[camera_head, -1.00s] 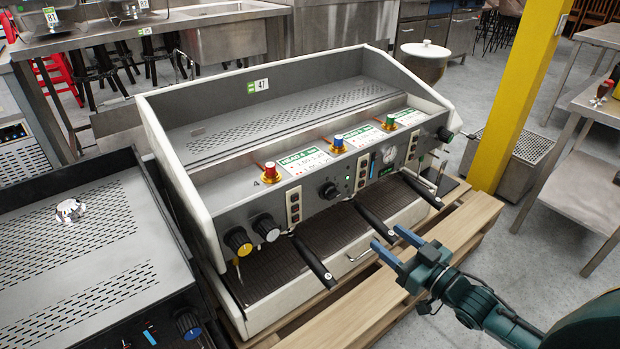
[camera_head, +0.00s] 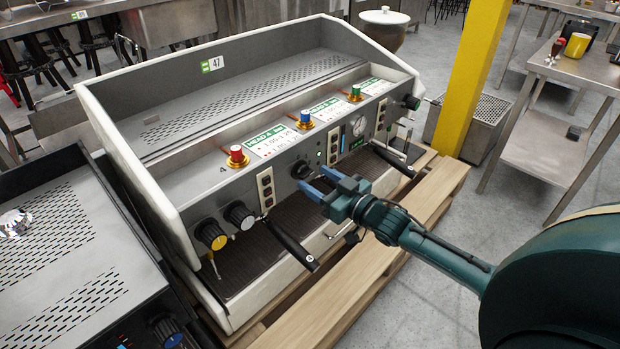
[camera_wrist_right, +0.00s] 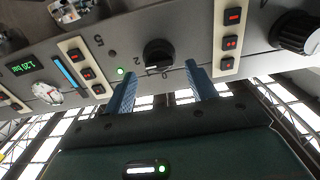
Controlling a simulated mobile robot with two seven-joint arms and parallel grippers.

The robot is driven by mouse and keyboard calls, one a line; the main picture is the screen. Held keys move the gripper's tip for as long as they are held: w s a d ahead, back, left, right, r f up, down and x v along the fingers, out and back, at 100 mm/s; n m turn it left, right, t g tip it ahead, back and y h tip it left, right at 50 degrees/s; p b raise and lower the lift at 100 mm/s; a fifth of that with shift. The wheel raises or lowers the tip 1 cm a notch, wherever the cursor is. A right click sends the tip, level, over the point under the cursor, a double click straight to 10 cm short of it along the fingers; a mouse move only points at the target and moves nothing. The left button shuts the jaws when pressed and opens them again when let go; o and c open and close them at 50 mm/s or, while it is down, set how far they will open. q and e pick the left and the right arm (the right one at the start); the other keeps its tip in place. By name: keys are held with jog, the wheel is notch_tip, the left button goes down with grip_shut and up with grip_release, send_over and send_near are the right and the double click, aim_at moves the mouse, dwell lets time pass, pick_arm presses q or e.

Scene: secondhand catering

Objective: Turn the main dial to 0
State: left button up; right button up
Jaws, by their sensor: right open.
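The main dial (camera_head: 301,169) is a black round knob on the grey front panel of the espresso machine (camera_head: 215,190). It also shows in the right wrist view (camera_wrist_right: 158,54), with a pale mark on its edge and printed numbers around it. My right gripper (camera_head: 318,181) is open, its two blue fingers pointing at the panel just in front of the dial. In the right wrist view the fingertips (camera_wrist_right: 161,70) lie to either side of the dial's lower part, apart from it as far as I can tell. My left gripper is out of view.
Button strips (camera_head: 265,188) flank the dial. A black portafilter handle (camera_head: 292,245) juts out below. A lit green light (camera_wrist_right: 120,71) is near the dial.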

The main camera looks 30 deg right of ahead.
aim_at(308, 174)
jog(key=shift+x, duration=1.55)
jog(key=c, duration=1)
